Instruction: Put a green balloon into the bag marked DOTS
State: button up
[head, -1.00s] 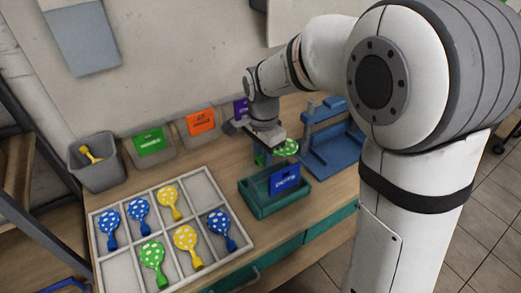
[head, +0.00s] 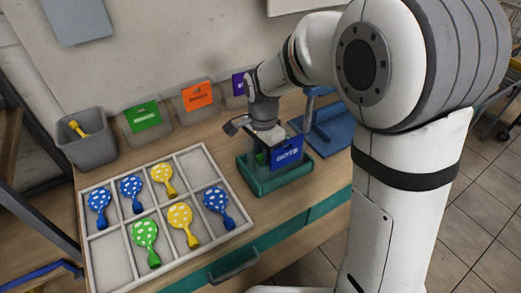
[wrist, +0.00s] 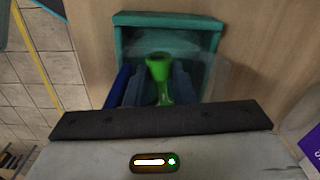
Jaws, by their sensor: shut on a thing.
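My gripper (wrist: 160,88) is shut on a green balloon (wrist: 157,68), holding it by the narrow neck between two dark fingers. In the head view my gripper is low over the teal tray (head: 275,188), partly behind the blue card marked DOTS (head: 287,153). A bit of green shows beside that card. The DOTS bag looks clear and stands in the tray, with its faint film (wrist: 210,75) around the fingers in the wrist view. The balloon's body is hidden below, so I cannot tell how deep it sits. Another green balloon (head: 146,239) lies in the divided tray.
The white divided tray (head: 240,196) at left holds several blue, yellow and green dotted balloons. A grey bin (head: 90,150) holds a yellow one. Bins with green (head: 143,116), orange (head: 198,96) and purple labels line the back. A blue stand (head: 325,132) is close at right.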

jog(key=o, duration=0.8)
jog(key=shift+o, duration=0.2)
jog(key=shift+r, duration=0.1)
notch_tip(320, 180, up, 13)
jog(key=p, duration=0.9)
jog(key=shift+w, duration=0.1)
